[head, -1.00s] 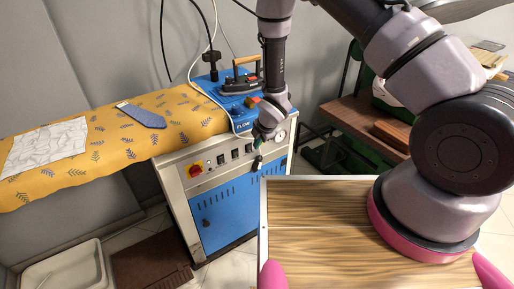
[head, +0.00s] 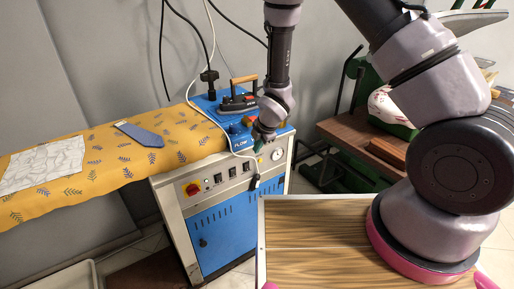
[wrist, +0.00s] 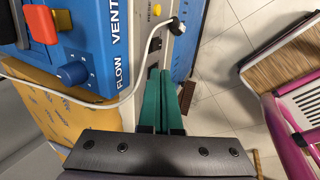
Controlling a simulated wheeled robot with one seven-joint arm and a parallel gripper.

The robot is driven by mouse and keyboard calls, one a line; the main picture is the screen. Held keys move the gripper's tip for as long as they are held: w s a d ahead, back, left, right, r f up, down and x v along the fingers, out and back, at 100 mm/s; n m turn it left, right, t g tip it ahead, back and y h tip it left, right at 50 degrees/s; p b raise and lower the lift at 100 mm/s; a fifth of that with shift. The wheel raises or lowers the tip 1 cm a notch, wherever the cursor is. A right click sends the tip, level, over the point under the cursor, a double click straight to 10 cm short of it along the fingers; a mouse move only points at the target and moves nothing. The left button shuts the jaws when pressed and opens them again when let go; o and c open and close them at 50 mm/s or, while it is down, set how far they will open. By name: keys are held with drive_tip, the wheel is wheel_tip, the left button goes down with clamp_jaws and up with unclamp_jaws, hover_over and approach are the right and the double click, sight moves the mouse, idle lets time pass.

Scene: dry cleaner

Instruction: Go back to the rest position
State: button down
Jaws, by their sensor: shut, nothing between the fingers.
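My gripper (head: 260,140) hangs from my arm in front of the right end of the blue and grey ironing station (head: 222,218), near its gauge. In the wrist view its green fingers (wrist: 171,100) are together with nothing between them. They are close to the station's front panel and a white cable; I cannot tell whether they touch the cable.
The yellow patterned ironing board (head: 100,160) holds a white cloth (head: 42,165) and a blue tie (head: 140,134). An iron (head: 240,99) stands on the station. A brown wooden table (head: 352,135) stands at the right. Tiled floor (wrist: 222,60) shows clear beside the station.

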drive_tip(key=d+r+m+t, duration=0.1)
drive_tip(key=d+r+m, duration=0.4)
drive_tip(key=r, duration=0.5)
drive_tip(key=d+r+m+h, duration=0.1)
drive_tip(key=d+r+m, duration=0.4)
drive_tip(key=r, duration=0.5)
drive_tip(key=d+r+m+t, duration=0.1)
drive_tip(key=d+r+m, duration=0.45)
drive_tip(key=r, duration=0.35)
drive_tip(key=s+d+r+m, duration=0.4)
drive_tip(key=s+r+m, duration=0.2)
drive_tip(key=s+r, duration=0.2)
drive_tip(key=s+d+r+m+t, duration=0.1)
drive_tip(key=s+d+r+m, duration=0.4)
drive_tip(key=s, duration=0.7)
wheel_tip(320, 180, up, 3)
drive_tip(key=shift+d+m, duration=0.2)
drive_tip(key=shift+m, duration=1.05)
drive_tip(key=shift+s, duration=0.1)
